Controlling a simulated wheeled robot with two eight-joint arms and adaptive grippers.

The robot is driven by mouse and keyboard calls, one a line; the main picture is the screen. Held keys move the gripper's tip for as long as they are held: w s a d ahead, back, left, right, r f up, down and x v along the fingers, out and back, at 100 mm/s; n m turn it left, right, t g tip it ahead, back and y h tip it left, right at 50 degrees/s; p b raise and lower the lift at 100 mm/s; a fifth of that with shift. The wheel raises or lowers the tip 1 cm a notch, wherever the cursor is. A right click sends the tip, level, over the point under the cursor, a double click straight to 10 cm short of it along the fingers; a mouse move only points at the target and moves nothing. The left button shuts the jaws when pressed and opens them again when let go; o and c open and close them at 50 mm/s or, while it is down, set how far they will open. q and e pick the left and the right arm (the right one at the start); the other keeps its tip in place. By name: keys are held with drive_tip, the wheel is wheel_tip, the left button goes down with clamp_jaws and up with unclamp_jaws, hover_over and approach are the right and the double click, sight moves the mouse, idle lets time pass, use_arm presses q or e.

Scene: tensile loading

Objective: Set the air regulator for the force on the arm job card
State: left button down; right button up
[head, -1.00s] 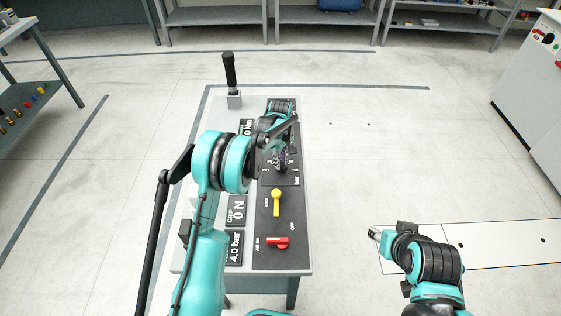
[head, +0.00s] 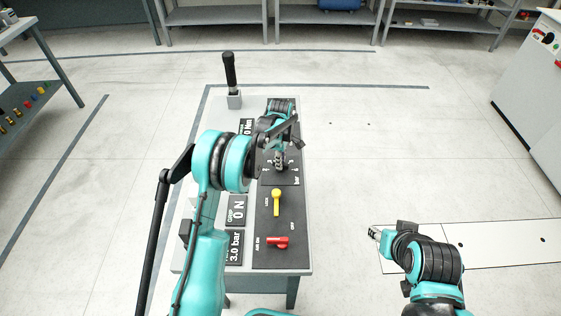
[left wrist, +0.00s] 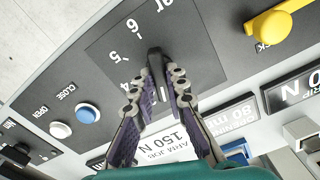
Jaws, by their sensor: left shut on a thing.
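My left gripper (head: 280,160) is shut on the black regulator knob (left wrist: 154,56), and its fingers (left wrist: 160,74) lie on both sides of it. The knob sits on a dark dial plate (left wrist: 115,50) marked with numbers such as 5 and 6; its exact pointing is partly hidden by the fingers. The pressure display (head: 235,246) in the head view reads 3.0 bar. The arm job card (left wrist: 178,146) reads 150 N. My right gripper (head: 375,233) is apart from the bench at the right; its fingers are too small to judge.
A yellow lock lever (head: 276,201) and a red air lever (head: 278,242) stand on the panel near the knob. Blue (left wrist: 88,115) and white (left wrist: 60,130) buttons are marked close and open. A black-handled post (head: 230,75) stands at the bench's far end.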

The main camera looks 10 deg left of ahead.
use_arm(q)
drive_tip(key=c, duration=1.5)
unclamp_jaws()
drive_tip(key=shift+c, duration=0.2)
wheel_tip(320, 180, up, 12)
